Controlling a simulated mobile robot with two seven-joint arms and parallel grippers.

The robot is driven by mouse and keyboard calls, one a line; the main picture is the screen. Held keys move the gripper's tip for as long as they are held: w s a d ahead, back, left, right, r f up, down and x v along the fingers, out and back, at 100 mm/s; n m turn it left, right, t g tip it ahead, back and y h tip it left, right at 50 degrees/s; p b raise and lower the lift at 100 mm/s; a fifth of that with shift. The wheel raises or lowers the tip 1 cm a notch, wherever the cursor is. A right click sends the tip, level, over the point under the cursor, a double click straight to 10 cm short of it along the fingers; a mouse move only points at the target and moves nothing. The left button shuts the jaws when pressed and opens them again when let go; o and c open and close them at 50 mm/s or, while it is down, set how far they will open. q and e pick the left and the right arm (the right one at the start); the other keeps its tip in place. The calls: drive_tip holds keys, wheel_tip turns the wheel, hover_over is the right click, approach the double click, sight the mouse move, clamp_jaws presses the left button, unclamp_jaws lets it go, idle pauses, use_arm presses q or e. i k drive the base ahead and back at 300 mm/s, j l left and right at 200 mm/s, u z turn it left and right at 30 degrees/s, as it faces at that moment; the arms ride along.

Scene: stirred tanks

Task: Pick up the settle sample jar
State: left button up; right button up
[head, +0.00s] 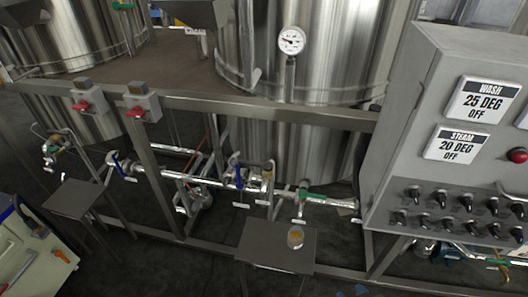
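A small clear jar (295,238) with amber contents at its base stands on a small grey metal stand (262,247) at the lower middle of the head view. It looks upright. It is below a pipe outlet and valve with a green handle (303,190). No label can be read, so I cannot tell by name that it is the settle sample jar. Neither of my grippers is in view.
Steel tanks (300,50) stand behind a metal frame rail (230,106) and pipework. Another small stand (72,197) is at left, with a pale cart (30,255) at lower left. Dark floor (185,270) lies open between them.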

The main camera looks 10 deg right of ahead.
sight(295, 236)
drive_tip(key=z, duration=0.5)
drive_tip(key=j+z, duration=0.95)
drive_tip(key=j, duration=0.65)
drive_tip(key=k+j+z, duration=0.1)
drive_tip(key=j, duration=0.7)
